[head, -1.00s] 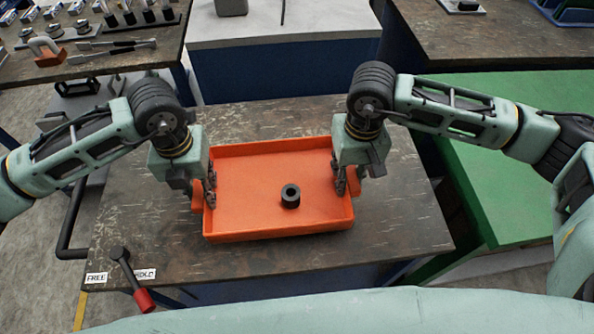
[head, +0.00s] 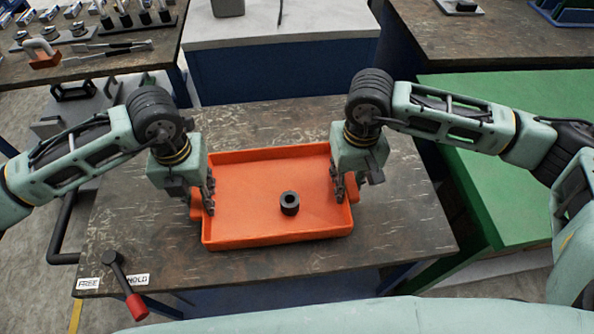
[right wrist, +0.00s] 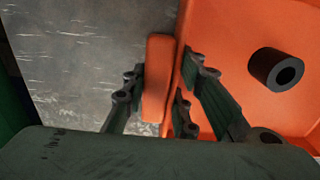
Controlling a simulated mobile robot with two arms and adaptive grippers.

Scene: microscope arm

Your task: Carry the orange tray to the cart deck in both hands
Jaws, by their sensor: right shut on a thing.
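The orange tray (head: 240,232) is level over the dark, scratched deck (head: 400,215). I cannot tell whether it rests on the deck or sits slightly above it. A black ring-shaped part (head: 290,203) stands inside the tray, right of its middle. My left gripper (head: 209,193) is at the tray's left side handle, with a finger inside the wall; its closure is unclear. My right gripper (head: 339,186) is shut at the right side. In the right wrist view, its fingers (right wrist: 160,100) straddle the tray's orange handle and wall (right wrist: 157,85).
A red-tipped lever (head: 136,306) stands at the deck's front left by FREE and HOLD labels. A dark tubular handle (head: 66,220) runs along the left. A green table (head: 500,170) is at right, a light-topped bench (head: 285,22) behind. Bare deck surrounds the tray.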

